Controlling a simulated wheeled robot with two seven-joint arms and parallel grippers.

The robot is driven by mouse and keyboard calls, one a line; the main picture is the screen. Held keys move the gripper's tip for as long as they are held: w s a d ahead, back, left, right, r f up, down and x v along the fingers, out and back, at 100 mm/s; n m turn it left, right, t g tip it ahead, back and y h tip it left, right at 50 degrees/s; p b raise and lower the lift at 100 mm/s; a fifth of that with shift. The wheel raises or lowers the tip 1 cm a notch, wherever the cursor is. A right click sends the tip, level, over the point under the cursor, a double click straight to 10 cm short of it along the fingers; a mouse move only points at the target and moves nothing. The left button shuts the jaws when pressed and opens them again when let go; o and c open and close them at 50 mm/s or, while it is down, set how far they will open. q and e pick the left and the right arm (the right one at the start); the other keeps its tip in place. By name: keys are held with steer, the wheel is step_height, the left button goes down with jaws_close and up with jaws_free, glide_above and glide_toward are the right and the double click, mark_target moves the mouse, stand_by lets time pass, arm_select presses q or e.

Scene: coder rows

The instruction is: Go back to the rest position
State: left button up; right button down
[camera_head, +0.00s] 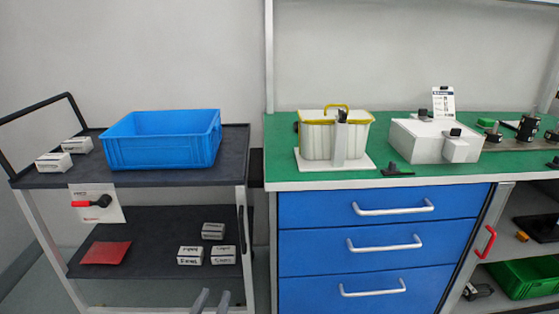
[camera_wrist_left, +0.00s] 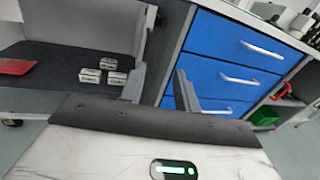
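My left gripper (camera_head: 211,302) shows only by its two grey fingertips at the bottom edge of the head view, in front of the cart's lower shelf. In the left wrist view my left gripper (camera_wrist_left: 158,86) has its two fingers spread apart with nothing between them. It is apart from the cart and the drawers. My right gripper is in neither view.
A dark cart (camera_head: 237,148) holds a blue crate (camera_head: 160,152) and small white boxes, with more boxes below. Right of it stands a green-topped workbench (camera_head: 283,155) with blue drawers (camera_head: 385,247), a white basket (camera_head: 316,140) and a white device (camera_head: 420,141).

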arm_select(q)
steer(key=s+n+g+p, duration=0.1)
steer(key=s+n, duration=0.4)
steer(key=n, duration=0.6)
steer(key=s+n+g+p, duration=0.2)
steer(key=s+n, duration=0.3)
steer(key=n, duration=0.7)
steer(key=s+n+g+h+p, duration=0.1)
steer(key=s+n+g, duration=0.3)
steer(key=n, duration=0.8)
steer(key=shift+s+a+p, duration=0.25)
steer(key=shift+s+p, duration=0.5)
steer(key=shift+s, duration=0.15)
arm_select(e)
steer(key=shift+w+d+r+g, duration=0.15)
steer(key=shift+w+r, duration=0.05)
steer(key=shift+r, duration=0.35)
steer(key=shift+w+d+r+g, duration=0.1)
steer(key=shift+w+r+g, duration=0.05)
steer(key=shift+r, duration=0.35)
arm_select(q)
steer(key=shift+a, duration=0.1)
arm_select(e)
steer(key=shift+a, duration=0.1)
